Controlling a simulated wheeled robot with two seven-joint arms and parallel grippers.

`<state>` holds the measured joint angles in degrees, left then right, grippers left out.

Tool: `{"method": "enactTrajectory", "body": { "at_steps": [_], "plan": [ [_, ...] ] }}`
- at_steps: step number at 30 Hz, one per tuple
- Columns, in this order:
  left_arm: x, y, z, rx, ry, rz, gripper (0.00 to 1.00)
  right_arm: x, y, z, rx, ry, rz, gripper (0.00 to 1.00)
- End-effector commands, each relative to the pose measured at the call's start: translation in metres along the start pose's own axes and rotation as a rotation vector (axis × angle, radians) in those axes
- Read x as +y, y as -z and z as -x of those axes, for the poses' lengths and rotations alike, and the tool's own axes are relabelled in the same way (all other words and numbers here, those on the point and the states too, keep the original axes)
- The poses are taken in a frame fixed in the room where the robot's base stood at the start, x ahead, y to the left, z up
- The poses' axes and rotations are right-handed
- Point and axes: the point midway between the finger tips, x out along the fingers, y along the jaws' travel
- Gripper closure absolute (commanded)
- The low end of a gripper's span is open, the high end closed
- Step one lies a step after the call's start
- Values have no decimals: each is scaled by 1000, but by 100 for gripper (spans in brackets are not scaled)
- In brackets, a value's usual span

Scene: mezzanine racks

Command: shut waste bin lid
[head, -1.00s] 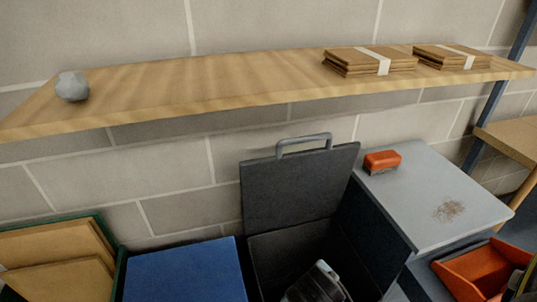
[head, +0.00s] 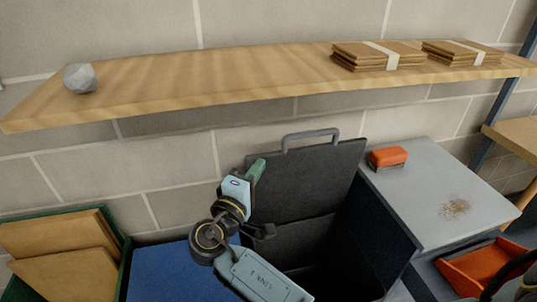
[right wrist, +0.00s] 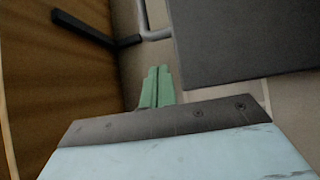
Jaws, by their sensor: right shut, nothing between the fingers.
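The waste bin (head: 378,240) is dark grey, and its lid (head: 312,182) stands upright, open, against the wall side. A grey bar handle (head: 310,137) sits on the lid's top edge. My right gripper (head: 258,168), with green fingers, is shut and empty at the left edge of the lid, below the handle's height. In the right wrist view the green fingers (right wrist: 157,87) are together, with the dark lid (right wrist: 235,40) to their right and the grey handle (right wrist: 155,33) beyond them. I cannot tell whether they touch the lid. My left gripper is not in view.
A wooden shelf (head: 220,83) runs above the bin, bearing a grey faceted lump (head: 80,78) and cardboard stacks (head: 378,55). A blue box top (head: 165,270) is left of the bin. Right is a grey worktop (head: 425,185) with an orange brush-like block (head: 388,157).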

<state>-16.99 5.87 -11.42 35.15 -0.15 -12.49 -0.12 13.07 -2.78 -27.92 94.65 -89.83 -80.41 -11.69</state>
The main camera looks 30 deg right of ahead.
Motion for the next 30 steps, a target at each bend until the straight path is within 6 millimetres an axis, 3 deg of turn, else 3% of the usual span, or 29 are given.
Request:
{"method": "enactTrajectory", "body": {
  "at_steps": [15, 21, 30],
  "plan": [
    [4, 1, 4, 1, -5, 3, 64, 0, -1, -84, -2, 0, 1, 100],
    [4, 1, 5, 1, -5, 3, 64, -1, -1, -95, -2, 2, 0, 100],
    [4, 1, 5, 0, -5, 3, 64, -1, -1, -95, -2, 3, -1, 100]
  ]
}}
